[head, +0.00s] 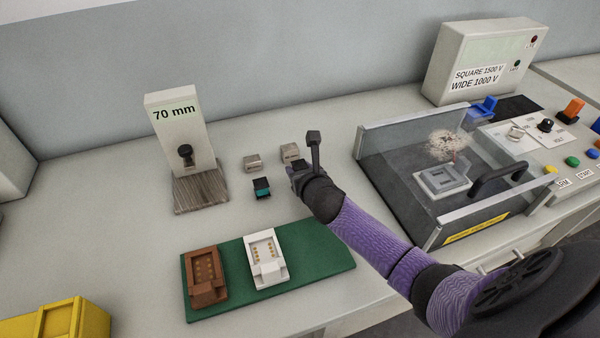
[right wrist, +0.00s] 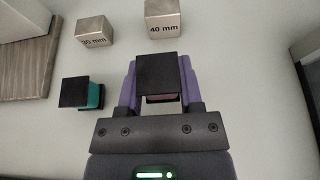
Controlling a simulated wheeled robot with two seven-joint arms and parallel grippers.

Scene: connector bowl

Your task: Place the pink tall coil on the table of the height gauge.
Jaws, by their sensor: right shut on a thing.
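The height gauge (head: 182,128) stands at the back left, an upright plate marked 70 mm with a black knob. Its table (head: 203,196) is a flat grey streaked base with nothing on it; part of it shows at the left of the right wrist view (right wrist: 22,62). My right gripper (head: 298,171) is right of the gauge, near the small blocks. In the right wrist view its purple fingers are shut on a coil with a square black top (right wrist: 163,75) and a pink strip below. I cannot tell whether the coil touches the bench. My left gripper is not in view.
A teal coil (head: 261,188) stands between gauge and gripper. A 30 mm block (head: 252,162) and a 40 mm block (head: 290,152) stand behind. A green mat (head: 325,262) with brown and white sockets lies in front. A clear-walled tester (head: 375,185) is right.

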